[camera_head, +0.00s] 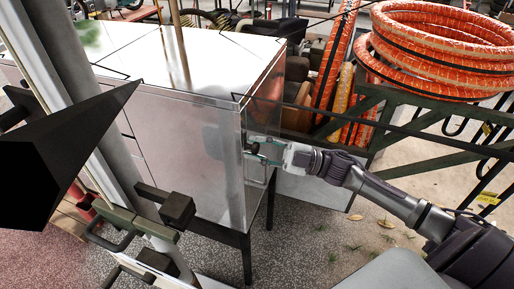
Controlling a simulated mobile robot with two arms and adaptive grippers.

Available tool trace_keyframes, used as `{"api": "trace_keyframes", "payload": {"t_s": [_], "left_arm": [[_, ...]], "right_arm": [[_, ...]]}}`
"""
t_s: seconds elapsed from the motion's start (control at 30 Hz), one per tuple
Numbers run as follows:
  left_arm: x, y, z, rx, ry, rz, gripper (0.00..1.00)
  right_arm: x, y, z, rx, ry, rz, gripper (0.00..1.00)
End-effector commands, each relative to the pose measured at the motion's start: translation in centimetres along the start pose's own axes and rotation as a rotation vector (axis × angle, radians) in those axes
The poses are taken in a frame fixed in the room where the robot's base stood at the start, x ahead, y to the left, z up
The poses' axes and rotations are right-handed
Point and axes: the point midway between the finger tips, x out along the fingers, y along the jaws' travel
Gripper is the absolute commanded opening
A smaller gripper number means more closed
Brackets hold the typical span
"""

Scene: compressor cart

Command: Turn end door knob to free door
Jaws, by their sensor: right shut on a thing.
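A shiny metal cabinet (178,140) stands on dark legs in the middle of the camera_head view. Its narrow right-hand face is the end door (235,195), which looks closed against the cabinet. My right gripper (256,151) comes in from the right and is at the edge of this end face, about halfway up. It is shut on the end door knob, which is small and mostly hidden by the fingers. How far the knob is turned cannot be seen. My left gripper does not show.
A dark green rail frame (425,108) runs behind my right arm, with coiled orange hose (440,45) on it. A grey post (90,110) with clamps and a black wedge-shaped panel (65,155) stand close at left. Gravel floor (325,235) lies open below the gripper.

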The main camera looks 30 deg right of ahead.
Motion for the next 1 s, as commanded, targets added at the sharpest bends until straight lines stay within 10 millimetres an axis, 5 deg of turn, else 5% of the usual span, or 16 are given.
{"api": "trace_keyframes", "payload": {"t_s": [0.03, 0.07, 0.2, 0.63, 1.0], "left_arm": [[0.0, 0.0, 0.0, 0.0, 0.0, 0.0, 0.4], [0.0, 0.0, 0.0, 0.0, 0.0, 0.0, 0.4], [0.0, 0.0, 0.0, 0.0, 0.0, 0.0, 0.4], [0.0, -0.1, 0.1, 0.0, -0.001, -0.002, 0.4], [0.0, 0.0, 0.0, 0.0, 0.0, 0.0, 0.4]], "right_arm": [[0.0, -0.1, 0.0, -0.001, -0.001, -0.001, 0.0], [0.0, -0.1, 0.0, -0.001, -0.001, -0.001, 0.31], [0.0, -0.1, 0.0, 0.0, -0.001, -0.001, 0.54], [-0.9, -0.1, 0.1, 0.002, -0.002, -0.001, 0.55], [-8.4, -0.1, 0.1, 0.003, -0.006, -0.001, 0.55]]}}
